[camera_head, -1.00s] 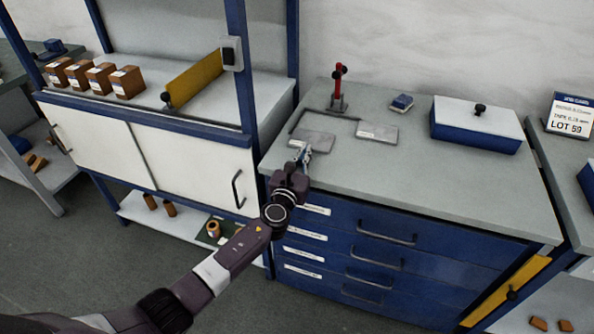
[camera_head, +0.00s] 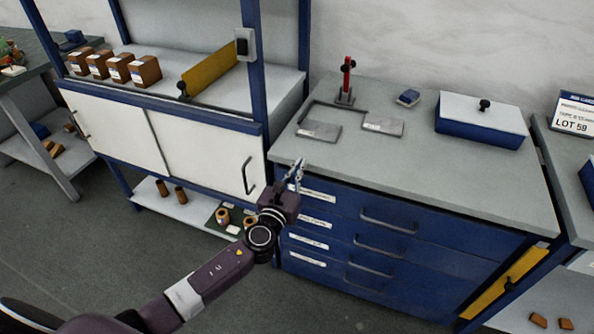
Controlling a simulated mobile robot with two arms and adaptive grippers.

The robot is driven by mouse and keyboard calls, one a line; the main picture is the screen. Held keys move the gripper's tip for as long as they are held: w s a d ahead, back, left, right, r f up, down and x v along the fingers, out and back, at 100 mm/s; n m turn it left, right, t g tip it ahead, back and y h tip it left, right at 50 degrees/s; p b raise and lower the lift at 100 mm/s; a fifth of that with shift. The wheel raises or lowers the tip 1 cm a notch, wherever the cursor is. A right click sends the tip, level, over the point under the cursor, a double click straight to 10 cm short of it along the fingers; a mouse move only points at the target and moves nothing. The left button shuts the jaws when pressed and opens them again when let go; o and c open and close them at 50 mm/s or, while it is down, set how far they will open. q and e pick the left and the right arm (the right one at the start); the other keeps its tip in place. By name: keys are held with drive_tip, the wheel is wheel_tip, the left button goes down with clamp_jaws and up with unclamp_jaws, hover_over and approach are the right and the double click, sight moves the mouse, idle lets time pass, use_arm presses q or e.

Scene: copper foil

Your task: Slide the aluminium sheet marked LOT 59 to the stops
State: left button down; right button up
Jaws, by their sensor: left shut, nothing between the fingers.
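Two thin grey aluminium sheets lie flat on the bench top (camera_head: 430,190). The left sheet (camera_head: 318,131) lies inside the corner of a dark angled stop bar (camera_head: 318,106); I cannot tell if it touches. The right sheet (camera_head: 383,125) lies by the bar's right end. Their labels are too small to read. My left gripper (camera_head: 297,168) is shut and empty at the bench's front left edge, in front of the left sheet and apart from it. My right gripper is not in view.
A red clamp post (camera_head: 346,82) stands behind the stop bar. A small blue block (camera_head: 408,97) and a blue box with a white lid (camera_head: 480,122) stand farther right. A LOT 59 sign (camera_head: 573,115) stands at far right. The bench's front right is clear.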

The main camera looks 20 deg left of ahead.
use_arm(q)
drive_tip(key=s+a+f+n+g, duration=0.25)
drive_tip(key=s+f+n, duration=0.45)
drive_tip(key=f, duration=0.6)
drive_tip(key=s+a+f+n+g+y, duration=0.1)
drive_tip(key=s+f+n+g, duration=0.35)
drive_tip(key=s+f, duration=0.65)
drive_tip(key=s+a+f+n+g, duration=0.25)
drive_tip(key=s+f+n, duration=0.35)
drive_tip(key=f, duration=0.9)
drive_tip(key=s+d+f+n+g, duration=0.1)
drive_tip(key=s+f+n, duration=0.4)
drive_tip(key=s, duration=0.6)
drive_tip(key=s+d+f+n+g, duration=0.2)
drive_tip(key=s+f+n+g, duration=0.2)
drive_tip(key=s, duration=0.8)
drive_tip(key=s+d+f+n+g+h, duration=0.1)
drive_tip(key=s+f+n, duration=0.5)
drive_tip(key=s, duration=0.6)
drive_tip(key=shift+d+n+g, duration=0.2)
drive_tip(key=shift+n+g, duration=0.35)
drive_tip(key=shift+g, duration=0.2)
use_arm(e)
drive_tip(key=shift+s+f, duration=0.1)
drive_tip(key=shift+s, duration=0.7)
